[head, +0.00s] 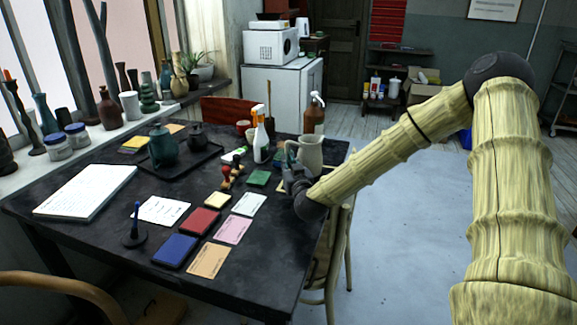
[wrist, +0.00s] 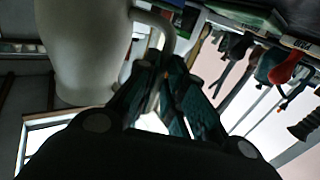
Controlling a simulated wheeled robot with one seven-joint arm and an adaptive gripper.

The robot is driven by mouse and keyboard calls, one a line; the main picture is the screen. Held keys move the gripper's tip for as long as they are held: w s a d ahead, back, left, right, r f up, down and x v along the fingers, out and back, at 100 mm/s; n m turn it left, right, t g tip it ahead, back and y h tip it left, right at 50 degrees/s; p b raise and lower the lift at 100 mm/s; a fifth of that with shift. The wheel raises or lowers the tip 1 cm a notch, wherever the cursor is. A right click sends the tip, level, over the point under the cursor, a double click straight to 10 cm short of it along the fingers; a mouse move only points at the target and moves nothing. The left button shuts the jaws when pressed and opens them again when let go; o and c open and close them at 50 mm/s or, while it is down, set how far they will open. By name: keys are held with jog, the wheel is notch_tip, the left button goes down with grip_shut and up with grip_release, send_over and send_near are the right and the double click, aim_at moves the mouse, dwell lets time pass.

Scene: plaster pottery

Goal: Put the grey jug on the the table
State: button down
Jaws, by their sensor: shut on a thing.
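The grey jug (head: 311,150), pale and rounded, is at the far right part of the dark table (head: 130,200) in the head view. My gripper (head: 291,168) is at its left side, shut on its handle. In the wrist view the jug (wrist: 82,45) fills the upper left, with its curved handle (wrist: 163,27) running down between my gripper's fingers (wrist: 165,75). The jug looks roughly upright in the head view. I cannot tell whether its base touches the table top or hangs just above it.
A white spray bottle (head: 261,138) and a brown pump bottle (head: 314,115) stand close to the jug. Red-handled stamps (head: 228,176), a green pad (head: 259,178) and several cards lie nearby. A teapot tray (head: 185,162) is farther left. A chair (head: 340,245) stands at the right edge.

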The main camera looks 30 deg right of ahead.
jog(key=shift+s+f, duration=0.1)
jog(key=shift+f, duration=0.4)
dwell(0.4)
jog(key=c, duration=1.5)
grip_release()
jog(key=shift+f+b, duration=0.2)
jog(key=shift+b, duration=0.1)
jog(key=shift+r+p, duration=0.4)
jog(key=shift+r, duration=0.3)
jog(key=v, duration=1.2)
